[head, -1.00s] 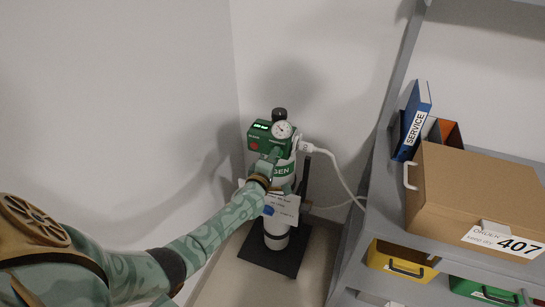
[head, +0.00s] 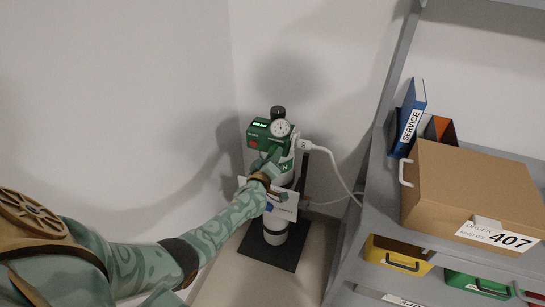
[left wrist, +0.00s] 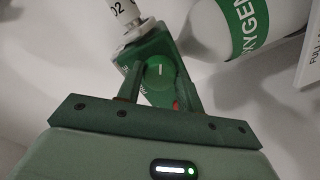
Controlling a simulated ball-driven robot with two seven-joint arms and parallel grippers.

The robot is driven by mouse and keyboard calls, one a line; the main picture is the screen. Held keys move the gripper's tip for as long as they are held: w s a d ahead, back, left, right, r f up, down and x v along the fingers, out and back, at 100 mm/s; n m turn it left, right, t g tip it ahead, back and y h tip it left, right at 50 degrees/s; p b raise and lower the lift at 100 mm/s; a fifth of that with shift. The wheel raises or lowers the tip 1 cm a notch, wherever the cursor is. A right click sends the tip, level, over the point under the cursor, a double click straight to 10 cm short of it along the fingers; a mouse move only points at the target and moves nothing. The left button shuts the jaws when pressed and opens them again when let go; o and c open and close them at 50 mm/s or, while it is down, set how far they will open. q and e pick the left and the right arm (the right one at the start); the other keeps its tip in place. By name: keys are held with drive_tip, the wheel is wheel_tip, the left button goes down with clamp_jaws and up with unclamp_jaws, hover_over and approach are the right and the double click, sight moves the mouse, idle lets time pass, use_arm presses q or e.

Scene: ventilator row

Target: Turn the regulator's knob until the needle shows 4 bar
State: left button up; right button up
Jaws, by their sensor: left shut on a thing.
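The green regulator (head: 259,137) sits on top of the white oxygen cylinder (head: 274,231) in the corner. Its round white gauge (head: 281,128) faces up toward me; the needle is too small to read. My left gripper (head: 270,158) is at the regulator's lower front and hides the knob in the head view. In the left wrist view, the round green knob (left wrist: 160,71) with a white mark sits between the fingers of my left gripper (left wrist: 160,88), which is shut on it. My right gripper is not in view.
A white hose (head: 341,174) runs from the regulator to the right. The cylinder stands on a dark base plate (head: 288,254). A grey shelf (head: 375,215) at right holds a cardboard box (head: 470,195), a blue binder (head: 409,120) and coloured bins. Walls are close behind and left.

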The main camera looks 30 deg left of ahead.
use_arm(q)
drive_tip(key=shift+f, duration=0.15)
drive_tip(key=o, duration=1)
drive_tip(key=p+v, duration=0.6)
drive_tip(key=v, duration=1)
drive_tip(key=shift+s, duration=0.2)
